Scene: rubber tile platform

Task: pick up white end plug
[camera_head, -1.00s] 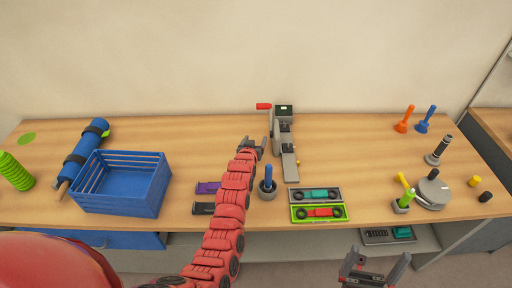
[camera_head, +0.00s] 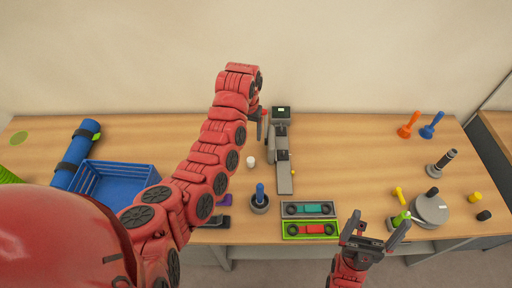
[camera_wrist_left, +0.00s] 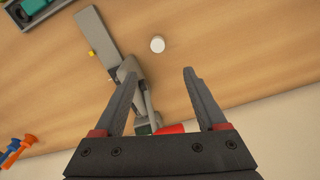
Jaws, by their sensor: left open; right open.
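The white end plug (camera_head: 251,161) is a small white cylinder on the wooden table, left of the grey press device. In the left wrist view the end plug (camera_wrist_left: 157,44) lies just beyond my fingertips, roughly centred between them and not touched. My left gripper (camera_wrist_left: 159,73) is open and empty, its two dark fingers spread. In the head view my left arm reaches up over the table, and its gripper is partly hidden behind its wrist. My right gripper (camera_head: 378,224) is open and empty at the table's front edge, far from the plug.
The grey press device (camera_head: 281,150) with a red handle stands close beside the plug, and in the wrist view (camera_wrist_left: 128,68) it runs beneath my left finger. A blue-handled grey holder (camera_head: 259,202), blue crate (camera_head: 120,180) and lime-framed tray (camera_head: 310,230) stand nearby. Bare wood surrounds the plug.

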